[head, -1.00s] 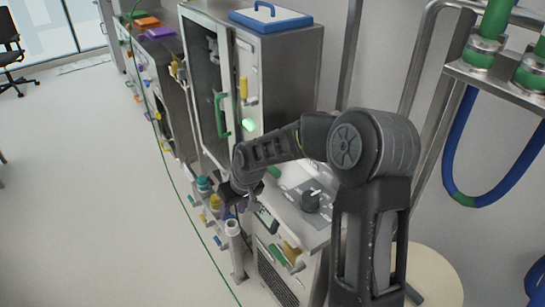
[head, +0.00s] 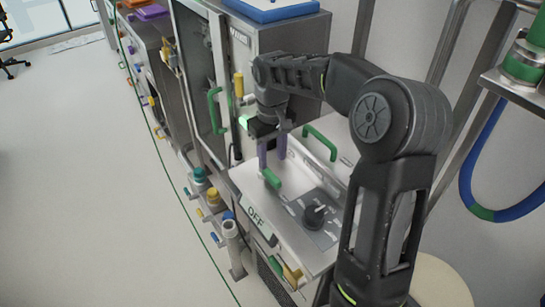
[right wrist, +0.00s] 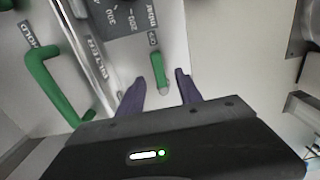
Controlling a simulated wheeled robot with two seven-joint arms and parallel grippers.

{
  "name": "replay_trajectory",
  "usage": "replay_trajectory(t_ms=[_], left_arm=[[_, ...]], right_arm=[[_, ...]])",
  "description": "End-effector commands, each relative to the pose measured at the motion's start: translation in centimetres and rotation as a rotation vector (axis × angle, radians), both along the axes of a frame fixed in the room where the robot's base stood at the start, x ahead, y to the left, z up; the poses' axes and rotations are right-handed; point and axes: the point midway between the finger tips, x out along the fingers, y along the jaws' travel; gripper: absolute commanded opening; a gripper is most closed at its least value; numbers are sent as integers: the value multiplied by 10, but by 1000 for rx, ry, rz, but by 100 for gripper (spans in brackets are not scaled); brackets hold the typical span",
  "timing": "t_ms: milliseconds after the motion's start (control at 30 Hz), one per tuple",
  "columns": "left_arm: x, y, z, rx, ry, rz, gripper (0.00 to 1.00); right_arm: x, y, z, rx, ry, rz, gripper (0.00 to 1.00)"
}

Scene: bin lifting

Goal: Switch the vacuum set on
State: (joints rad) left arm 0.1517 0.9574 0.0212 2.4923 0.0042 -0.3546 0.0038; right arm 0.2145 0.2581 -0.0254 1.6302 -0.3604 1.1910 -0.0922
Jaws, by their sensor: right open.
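The vacuum set (head: 245,190) is a pale box with an OFF label (head: 256,217) on its front edge and a black knob (head: 315,215) on a grey dial plate. A short green lever (head: 271,179) stands on its top, left of the knob. My left gripper is out of view.
A green bar handle (head: 320,143) stands on the unit's top behind the gripper. A glass-doored cabinet (head: 262,50) with a green handle (head: 215,111) rises close by. A blue hose (head: 480,170) hangs from a metal rack at right. Open floor lies at left.

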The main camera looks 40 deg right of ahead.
Motion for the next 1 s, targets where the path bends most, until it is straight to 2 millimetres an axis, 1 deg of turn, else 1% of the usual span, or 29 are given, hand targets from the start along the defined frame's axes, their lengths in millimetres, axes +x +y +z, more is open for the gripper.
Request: replay_trajectory(t_ms=[400,533,667,900,1000], left_arm=[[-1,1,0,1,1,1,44],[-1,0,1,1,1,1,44],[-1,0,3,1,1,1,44],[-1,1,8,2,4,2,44],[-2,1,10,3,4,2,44]], right_arm=[[0,0,-1,0,0,1,42],[0,0,-5,1,2,0,42],[-1,0,-19,1,5,0,42],[-1,0,-56,1,4,1,42],[0,1,-68,1,3,1,42]])
